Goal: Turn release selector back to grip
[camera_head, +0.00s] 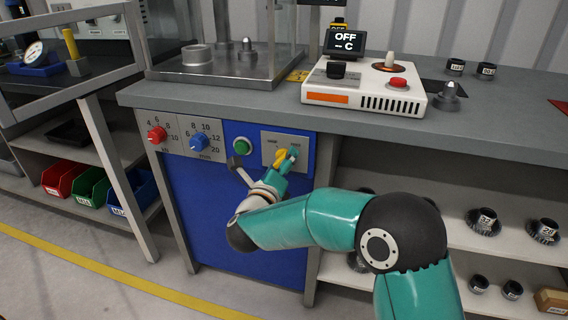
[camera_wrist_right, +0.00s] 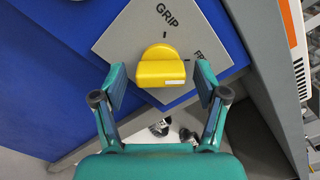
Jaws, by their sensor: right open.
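The yellow selector knob (camera_wrist_right: 161,66) sits on a grey plate (camera_wrist_right: 128,40) marked GRIP; a second label is mostly hidden by my finger. A white mark shows at the knob's lower right edge. My right gripper (camera_wrist_right: 160,82) is open, with one teal finger on each side of the knob and gaps visible between them and it. In the head view the knob (camera_head: 280,158) is partly covered by my right gripper (camera_head: 287,156), at the plate (camera_head: 272,140) on the blue front panel. My left gripper is not in view.
A green button (camera_head: 242,146), a blue dial (camera_head: 199,141) and a red dial (camera_head: 157,135) lie left of the plate. The grey bench top (camera_head: 220,97) overhangs above. A control box (camera_head: 365,88) with a display reading OFF stands on it. Shelves with parts are at right.

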